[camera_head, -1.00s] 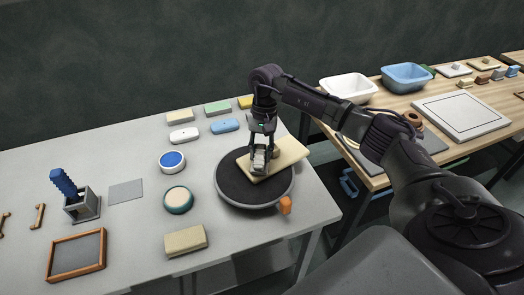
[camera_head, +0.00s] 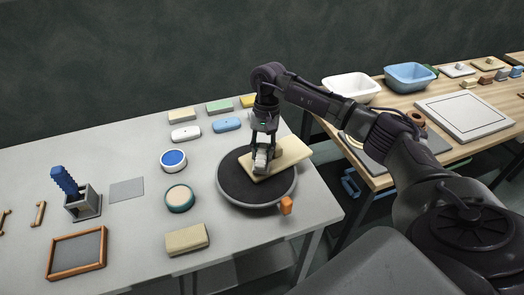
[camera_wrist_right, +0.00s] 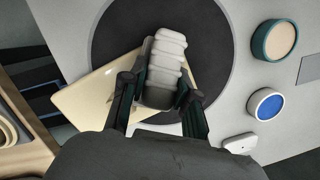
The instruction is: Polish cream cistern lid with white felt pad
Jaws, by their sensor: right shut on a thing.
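The cream cistern lid (camera_head: 290,152) lies on a round black turntable (camera_head: 233,186) on the grey table, reaching past its rim. It also shows in the right wrist view (camera_wrist_right: 88,98). My right gripper (camera_head: 262,160) is over the lid, shut on a white ribbed block (camera_wrist_right: 168,58) with a darker part at its near end, which seems to be the felt pad. The pad is at the lid's surface; I cannot tell whether they touch. My left gripper is not in view.
Round pads, one blue-topped (camera_head: 174,160) and one teal-rimmed (camera_head: 180,198), stand left of the turntable. A tan block (camera_head: 187,240) is at the front, and an orange piece (camera_head: 286,205) sits at the turntable's edge. A wooden table with tubs (camera_head: 410,76) stands to the right.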

